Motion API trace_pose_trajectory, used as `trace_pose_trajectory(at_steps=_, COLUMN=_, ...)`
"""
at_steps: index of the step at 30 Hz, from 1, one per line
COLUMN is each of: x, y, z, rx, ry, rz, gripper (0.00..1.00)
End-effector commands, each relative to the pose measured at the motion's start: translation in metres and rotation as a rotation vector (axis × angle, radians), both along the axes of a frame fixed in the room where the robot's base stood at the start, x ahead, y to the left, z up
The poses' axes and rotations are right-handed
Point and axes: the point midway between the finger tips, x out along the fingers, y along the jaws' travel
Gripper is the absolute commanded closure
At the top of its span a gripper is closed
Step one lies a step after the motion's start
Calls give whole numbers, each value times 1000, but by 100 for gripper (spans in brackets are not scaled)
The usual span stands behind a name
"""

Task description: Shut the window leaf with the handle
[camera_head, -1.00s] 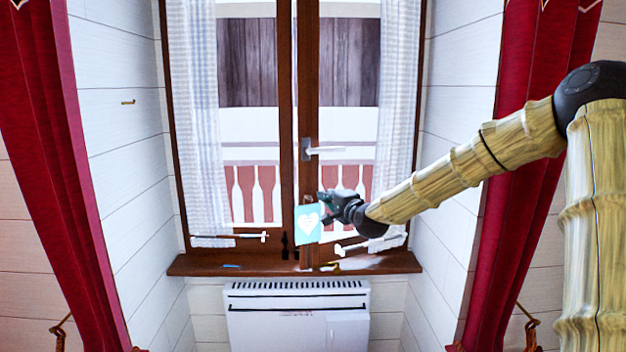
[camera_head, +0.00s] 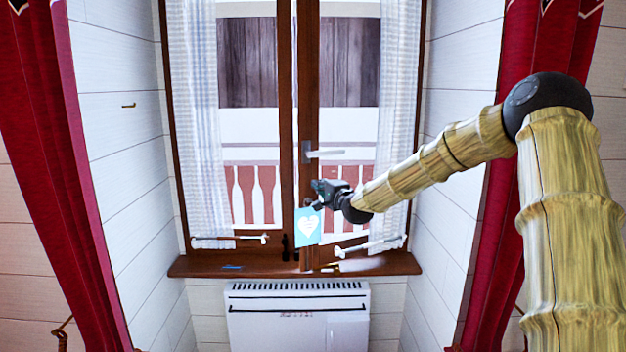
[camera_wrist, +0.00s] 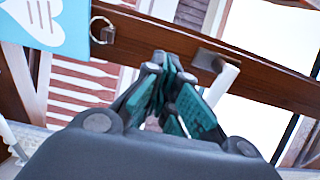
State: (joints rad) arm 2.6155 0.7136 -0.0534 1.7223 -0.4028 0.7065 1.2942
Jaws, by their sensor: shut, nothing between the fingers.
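The right window leaf (camera_head: 309,100) has a brown wooden frame. A narrow bright strip shows between its stile and the left leaf (camera_head: 285,100), so it looks slightly ajar. Its metal handle (camera_head: 308,152) has a pale lever pointing right; the handle also shows in the wrist view (camera_wrist: 222,84), right of the fingertips. My gripper (camera_head: 317,187) is shut and empty, below the handle and in front of the leaf's stile. In the wrist view my gripper (camera_wrist: 172,62) has its fingertips at or near the wood; I cannot tell if they touch.
A light-blue card with a white heart (camera_head: 308,227) hangs just below my gripper; its ring (camera_wrist: 102,30) shows in the wrist view. A wooden sill (camera_head: 210,266) lies above a white radiator (camera_head: 298,312). Red curtains (camera_head: 62,150) flank the recess. Sheer curtains (camera_head: 203,120) hang on the leaves.

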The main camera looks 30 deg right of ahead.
Motion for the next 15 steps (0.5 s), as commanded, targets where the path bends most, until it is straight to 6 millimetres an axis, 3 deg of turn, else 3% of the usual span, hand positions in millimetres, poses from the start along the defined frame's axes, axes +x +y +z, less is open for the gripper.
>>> trace_pose_trajectory(at_steps=15, x=52, y=-8, z=1, rx=-1, ry=1, rz=0, gripper=100)
